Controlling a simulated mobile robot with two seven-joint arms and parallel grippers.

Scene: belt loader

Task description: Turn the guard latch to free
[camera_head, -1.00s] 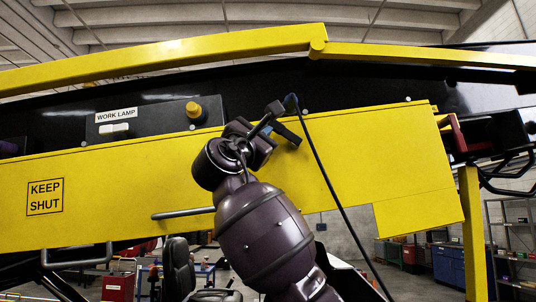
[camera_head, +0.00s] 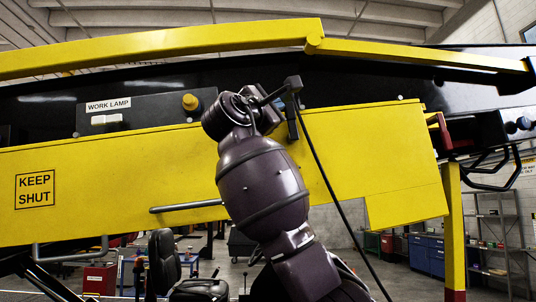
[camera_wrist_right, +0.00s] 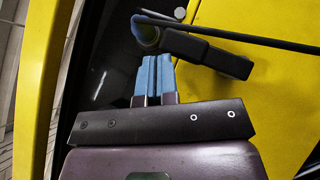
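A black lever handle (camera_wrist_right: 210,52) on a round hub (camera_wrist_right: 146,32) shows in the right wrist view, at the edge of the yellow guard panel (camera_wrist_right: 275,95). I take it for the guard latch. A thin dark line crosses by the hub. My right gripper (camera_wrist_right: 158,60) has its two blue-tipped fingers side by side, shut and empty. The tips are close to the hub and handle, not around them; I cannot tell whether they touch. In the head view my right gripper (camera_head: 291,98) is at the panel's upper edge and hides much of the latch area. My left gripper is out of view.
The guard panel (camera_head: 110,165) carries a KEEP SHUT sign and a grey bar handle (camera_head: 187,206). A red handle (camera_head: 439,132) is at the right end. A black cable (camera_head: 335,198) hangs down.

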